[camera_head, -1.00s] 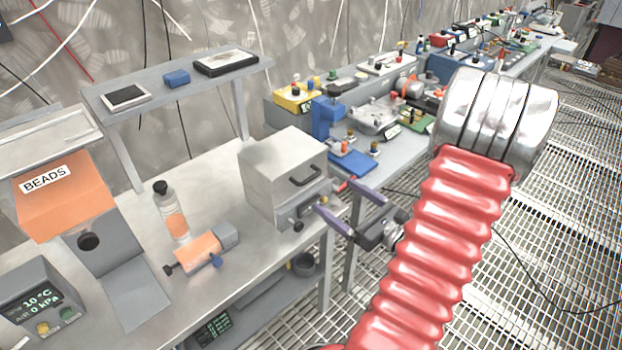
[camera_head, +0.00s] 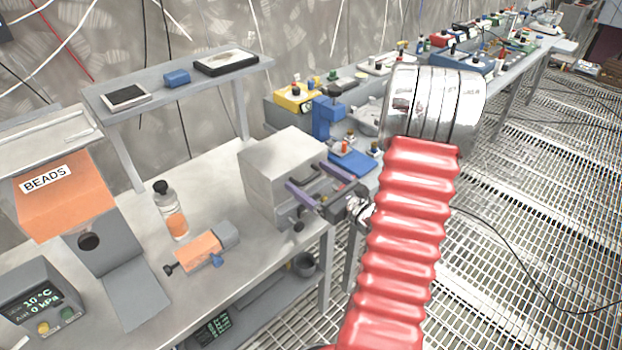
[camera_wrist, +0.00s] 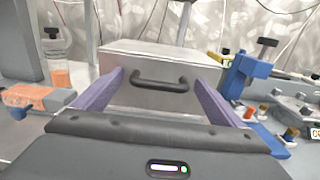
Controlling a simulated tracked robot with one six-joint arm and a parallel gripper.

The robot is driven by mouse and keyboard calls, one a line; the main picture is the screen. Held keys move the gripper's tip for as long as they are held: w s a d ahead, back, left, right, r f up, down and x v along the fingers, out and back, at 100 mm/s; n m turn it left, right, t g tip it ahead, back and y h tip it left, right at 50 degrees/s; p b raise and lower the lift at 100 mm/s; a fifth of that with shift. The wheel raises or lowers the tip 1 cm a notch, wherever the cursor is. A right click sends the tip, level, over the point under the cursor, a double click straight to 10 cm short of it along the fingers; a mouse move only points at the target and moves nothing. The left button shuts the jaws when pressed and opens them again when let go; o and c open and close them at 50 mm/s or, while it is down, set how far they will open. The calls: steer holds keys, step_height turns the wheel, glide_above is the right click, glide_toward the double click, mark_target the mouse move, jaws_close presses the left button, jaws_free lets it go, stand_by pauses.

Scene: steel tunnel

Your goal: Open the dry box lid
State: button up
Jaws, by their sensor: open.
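The dry box (camera_head: 270,170) is a grey metal box on the near bench, with its lid shut. In the wrist view the dry box (camera_wrist: 160,62) is straight ahead, with a dark bar handle (camera_wrist: 160,84) on its front face. My gripper (camera_head: 318,175) is open at the box front. In the wrist view its two purple fingers (camera_wrist: 160,93) stand left and right of the handle, which lies between them. They do not visibly grip it. In the head view my fingers partly cover the box front and hide the handle.
An orange BEADS container (camera_head: 62,205) stands further left. A blue fixture (camera_wrist: 243,75) is close on the right. A shelf (camera_head: 150,82) stands behind.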

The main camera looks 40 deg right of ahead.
steer(key=shift+w, duration=0.2)
steer(key=c, duration=1.5)
